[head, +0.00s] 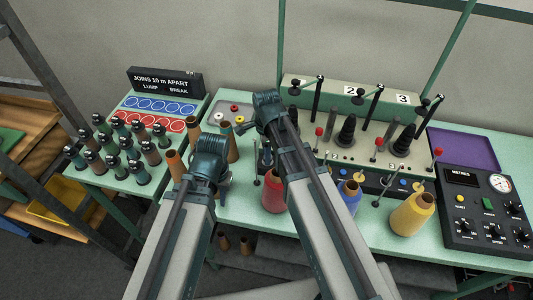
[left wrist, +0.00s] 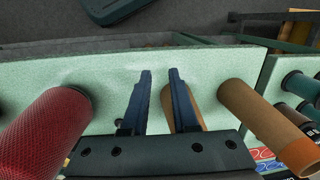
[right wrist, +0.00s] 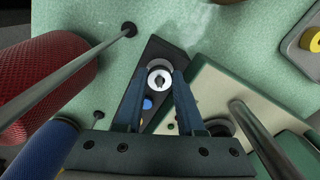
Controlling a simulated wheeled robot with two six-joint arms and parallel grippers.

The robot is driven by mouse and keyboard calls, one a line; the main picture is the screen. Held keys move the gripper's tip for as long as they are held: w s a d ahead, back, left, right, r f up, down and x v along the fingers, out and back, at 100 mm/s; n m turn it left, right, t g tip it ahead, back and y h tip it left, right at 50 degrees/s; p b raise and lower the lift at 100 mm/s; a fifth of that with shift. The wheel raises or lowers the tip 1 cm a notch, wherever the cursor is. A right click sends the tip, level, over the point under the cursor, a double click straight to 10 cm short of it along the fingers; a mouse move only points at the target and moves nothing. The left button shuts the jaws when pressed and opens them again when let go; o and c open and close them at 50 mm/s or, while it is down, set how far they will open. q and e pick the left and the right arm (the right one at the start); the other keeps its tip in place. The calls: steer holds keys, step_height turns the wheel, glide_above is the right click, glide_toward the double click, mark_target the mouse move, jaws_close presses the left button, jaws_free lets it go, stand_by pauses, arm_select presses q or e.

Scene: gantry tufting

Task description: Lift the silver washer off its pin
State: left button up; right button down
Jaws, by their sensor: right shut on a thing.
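The silver washer (right wrist: 160,70) shows in the right wrist view as a pale ring with a darker centre, over a narrow black panel (right wrist: 146,58) with a blue button (right wrist: 147,104). My right gripper (right wrist: 160,76) is shut on the washer, one finger on each side. I cannot tell whether the washer is clear of its pin. In the head view my right arm hides the washer.
In the head view, red (head: 272,193), blue (head: 349,194) and yellow (head: 412,214) cones line the table front. Thin rods with red knobs stand near the panels. A control box (head: 487,207) is at right, a spool rack (head: 90,170) at left.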

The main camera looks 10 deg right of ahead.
step_height(320, 180, up, 6)
steer(key=p, duration=0.6)
steer(key=shift+r, duration=0.15)
stand_by(0.4)
